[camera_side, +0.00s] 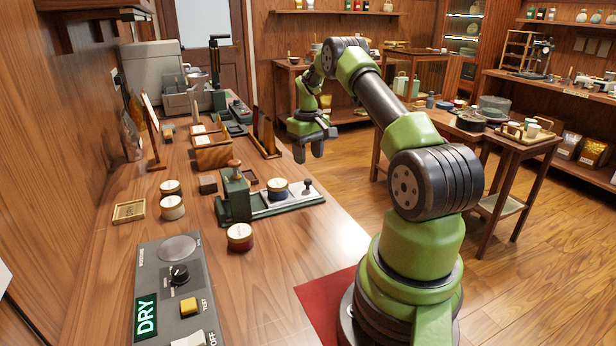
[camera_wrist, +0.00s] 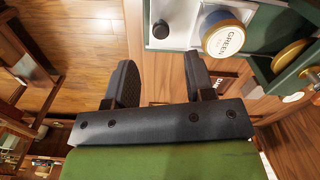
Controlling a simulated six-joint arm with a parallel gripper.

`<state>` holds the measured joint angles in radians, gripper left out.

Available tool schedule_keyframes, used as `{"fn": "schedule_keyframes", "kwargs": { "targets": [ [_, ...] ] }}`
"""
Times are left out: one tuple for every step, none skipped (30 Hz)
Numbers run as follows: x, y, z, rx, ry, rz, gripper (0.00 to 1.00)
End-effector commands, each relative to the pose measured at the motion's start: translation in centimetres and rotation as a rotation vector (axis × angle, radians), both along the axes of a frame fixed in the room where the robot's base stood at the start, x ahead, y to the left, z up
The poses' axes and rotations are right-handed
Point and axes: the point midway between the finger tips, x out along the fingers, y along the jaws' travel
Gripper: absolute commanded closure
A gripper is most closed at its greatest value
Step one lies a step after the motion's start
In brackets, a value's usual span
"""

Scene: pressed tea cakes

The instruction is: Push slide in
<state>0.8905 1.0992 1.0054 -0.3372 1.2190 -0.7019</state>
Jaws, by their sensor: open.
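The press (camera_side: 235,197) is dark green with a brown-topped handle and stands on a green base on the bench. Its pale slide (camera_side: 259,208) extends to the right, out of the press body. A blue-sided tin (camera_side: 277,188) sits on the slide, and its lid reads "GREEN" in the wrist view (camera_wrist: 223,33). A black knob (camera_side: 307,184) stands at the slide's outer end; it also shows in the wrist view (camera_wrist: 161,29). My gripper (camera_side: 309,152) is open and empty, above and apart from the knob. Its two dark fingers show in the wrist view (camera_wrist: 158,78).
Several tins, one (camera_side: 240,237) in front of the press, stand on the bench. A small tray (camera_side: 129,211) lies at the left. A moisture meter (camera_side: 172,290) reading "DRY" is nearest. A wooden stand (camera_side: 264,135) is behind the press.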

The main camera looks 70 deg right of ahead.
Motion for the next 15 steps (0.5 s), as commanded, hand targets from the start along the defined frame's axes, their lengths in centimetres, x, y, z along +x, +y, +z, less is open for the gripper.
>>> {"fn": "schedule_keyframes", "kwargs": {
  "targets": [
    [0.0,0.1,-1.1,0.005,0.003,0.0,0.51],
    [0.0,0.1,-1.7,0.004,0.003,-0.001,0.51],
    [0.0,0.1,-2.5,0.003,0.003,0.0,0.51],
    [0.0,0.1,-3.1,0.004,0.002,0.0,0.51],
    [0.0,0.1,-3.6,0.003,0.003,0.0,0.51],
    [0.0,0.1,-4.2,0.004,0.002,-0.001,0.51],
    [0.0,0.1,-4.7,0.003,0.002,-0.002,0.51],
    [0.0,0.1,-5.1,0.002,0.001,-0.002,0.51],
    [0.0,0.1,-5.6,0.002,0.002,-0.002,0.51],
    [0.0,0.1,-5.9,0.001,0.0,-0.002,0.51],
    [0.0,0.1,-6.1,0.0,0.001,-0.001,0.51],
    [0.0,0.1,-6.4,0.0,0.0,-0.001,0.51],
    [0.0,0.1,-6.6,0.0,0.0,-0.001,0.51],
    [0.0,0.1,-6.7,0.0,0.0,-0.002,0.51],
    [0.0,0.1,-6.8,-0.001,-0.001,-0.002,0.51]
  ]
}}
